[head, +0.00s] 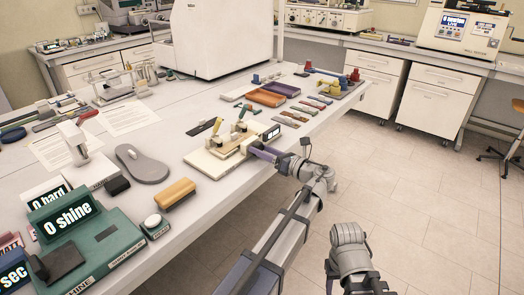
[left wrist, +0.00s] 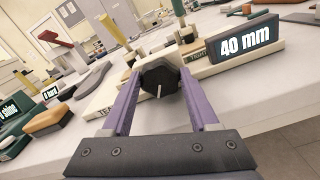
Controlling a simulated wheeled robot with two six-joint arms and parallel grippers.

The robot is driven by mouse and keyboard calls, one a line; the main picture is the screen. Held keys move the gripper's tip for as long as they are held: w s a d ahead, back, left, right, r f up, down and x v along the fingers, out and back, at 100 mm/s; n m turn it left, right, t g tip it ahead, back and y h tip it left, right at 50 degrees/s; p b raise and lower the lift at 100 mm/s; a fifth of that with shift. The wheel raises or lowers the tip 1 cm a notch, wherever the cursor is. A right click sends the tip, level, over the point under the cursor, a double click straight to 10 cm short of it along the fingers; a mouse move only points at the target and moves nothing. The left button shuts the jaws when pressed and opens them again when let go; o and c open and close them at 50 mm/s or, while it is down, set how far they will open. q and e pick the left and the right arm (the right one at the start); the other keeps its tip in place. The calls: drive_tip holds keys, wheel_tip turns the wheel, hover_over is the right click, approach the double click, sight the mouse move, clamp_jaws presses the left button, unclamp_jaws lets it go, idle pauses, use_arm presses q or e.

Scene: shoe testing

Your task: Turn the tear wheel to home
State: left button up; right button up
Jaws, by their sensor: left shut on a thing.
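The tear wheel (left wrist: 158,74) is a black many-sided knob on the front of the tear tester (left wrist: 101,101), with a white mark pointing down in the left wrist view. The tester is a cream base with wooden blocks on top; it also shows near the table's front edge in the head view (head: 207,163). Its display (left wrist: 243,40) reads 40 mm. My left gripper (head: 252,150) reaches the tester from the front, and its two purple fingers close on the wheel's sides. The wheel is hidden in the head view.
A wooden-backed brush (head: 175,193), a grey insole-shaped pad (head: 142,164) and a green shine unit (head: 85,245) stand left of the tester. Orange (head: 266,98) and purple trays and several coloured strips lie behind it. The floor right of the table (head: 430,190) is clear.

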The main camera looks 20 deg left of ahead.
use_arm(q)
drive_tip(key=c, duration=0.7)
drive_tip(key=shift+n, duration=3.5)
drive_tip(key=o, duration=1.4)
drive_tip(key=shift+c, duration=0.2)
drive_tip(key=shift+s, duration=0.1)
